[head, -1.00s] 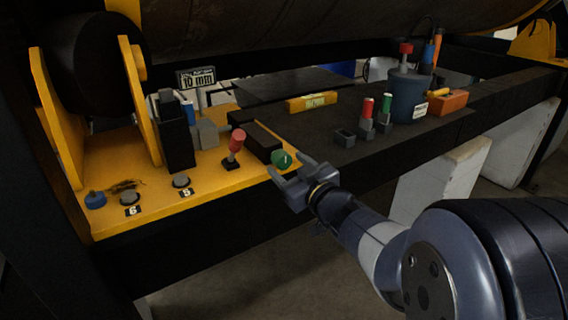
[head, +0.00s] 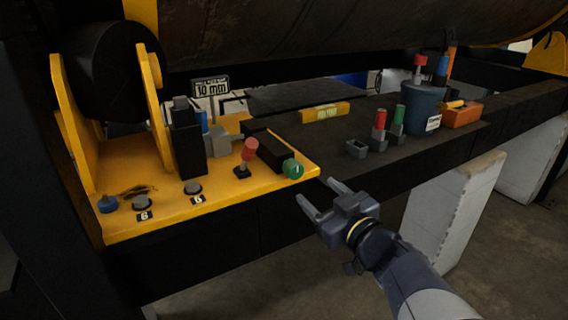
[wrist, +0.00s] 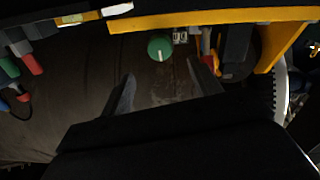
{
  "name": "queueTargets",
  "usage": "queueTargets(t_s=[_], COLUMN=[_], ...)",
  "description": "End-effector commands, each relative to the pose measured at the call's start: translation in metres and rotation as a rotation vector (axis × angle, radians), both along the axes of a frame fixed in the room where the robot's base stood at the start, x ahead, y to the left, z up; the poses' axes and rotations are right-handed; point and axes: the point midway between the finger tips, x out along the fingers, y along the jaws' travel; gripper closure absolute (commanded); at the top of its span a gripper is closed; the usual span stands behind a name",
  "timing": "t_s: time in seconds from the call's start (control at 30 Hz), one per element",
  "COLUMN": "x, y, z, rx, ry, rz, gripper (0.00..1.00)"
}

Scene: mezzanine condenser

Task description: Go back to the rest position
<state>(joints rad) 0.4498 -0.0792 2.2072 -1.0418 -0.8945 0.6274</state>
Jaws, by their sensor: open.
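My gripper (head: 319,195) is open and empty in the head view, in front of the bench edge. It is apart from the green round knob (head: 293,168), which sits at the right front corner of the yellow plate (head: 225,193). In the wrist view the two fingers (wrist: 165,88) stand wide apart with nothing between them. The green knob shows ahead of them in the wrist view (wrist: 160,48), with a white mark on its face.
A red-handled lever (head: 249,150) and a black block (head: 187,140) stand on the yellow plate. A blue-grey cup (head: 424,108), red and green handled tools (head: 379,127) and a yellow level (head: 325,112) are on the dark bench.

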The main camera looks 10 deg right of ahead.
Motion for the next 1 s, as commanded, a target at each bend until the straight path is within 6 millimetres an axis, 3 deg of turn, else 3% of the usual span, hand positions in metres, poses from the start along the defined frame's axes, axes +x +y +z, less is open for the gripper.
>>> queueTargets(t_s=[0.17,0.77,1.0], x=[0.014,0.105,0.103], y=[0.005,0.032,0.031], z=[0.0,0.0,0.001], rx=[0.002,0.001,0.08], ry=[0.001,0.002,0.027], rz=[0.004,0.003,0.001], gripper=[0.41,0.41,0.41])
